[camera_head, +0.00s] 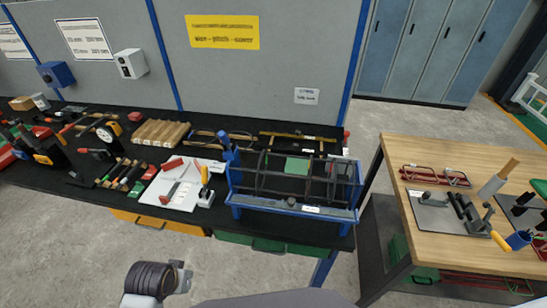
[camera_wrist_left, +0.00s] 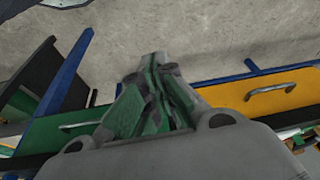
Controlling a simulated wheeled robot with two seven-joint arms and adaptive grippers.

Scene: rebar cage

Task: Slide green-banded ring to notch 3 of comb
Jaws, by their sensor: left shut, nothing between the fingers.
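The rebar cage (camera_head: 312,186) of dark bars and rings lies lengthwise in a blue fixture (camera_head: 290,206) at the right end of the black bench. A flat green patch (camera_head: 297,166) shows at the cage's middle; I cannot tell whether it belongs to a ring. The green-banded ring and the comb's notches are too small to make out. My left gripper (camera_wrist_left: 158,75) shows in the left wrist view, shut and empty, over the bench's front side and the floor, away from the cage. Its fingers are not visible in the head view. My right gripper is not in view.
A white board (camera_head: 178,190) with tools lies left of the fixture. Wooden blocks (camera_head: 160,133) and several tools crowd the bench further left. Green (camera_head: 268,245) and yellow (camera_wrist_left: 270,92) drawer fronts line the bench. A wooden table (camera_head: 440,240) stands right. Floor in front is clear.

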